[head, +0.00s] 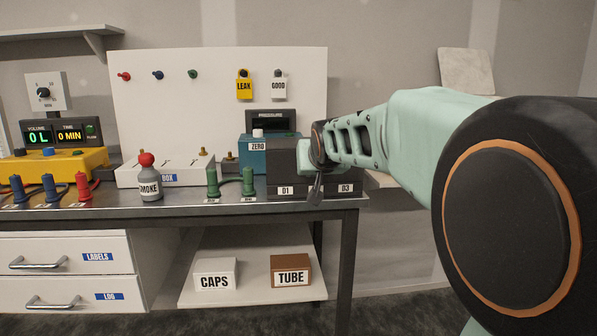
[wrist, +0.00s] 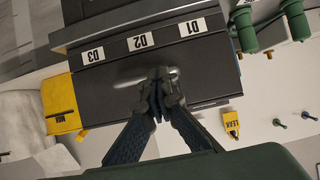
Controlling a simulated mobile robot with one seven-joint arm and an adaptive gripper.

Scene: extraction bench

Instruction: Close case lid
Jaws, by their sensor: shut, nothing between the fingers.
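The dark grey case (head: 285,188) sits at the right end of the bench, with D1 and D3 labels showing on its front. In the wrist view the case (wrist: 110,55) appears upside down, with D1, D2 and D3 labels along its front. A dark panel (wrist: 205,70) adjoins the labelled strip; I cannot tell how far the lid is open. My gripper (wrist: 158,98) is shut and empty, its tips over the panel beside a pale bar (wrist: 132,82). In the head view my gripper (head: 315,188) is in front of the case, hiding its middle.
A teal pressure device (head: 256,160) stands behind the case. Green fittings (head: 230,183) and a SMOKE bottle (head: 149,186) stand to its left. A LEAK tag (head: 244,86) hangs on the white back panel. A yellow box (wrist: 61,104) lies near the case's D3 end in the wrist view.

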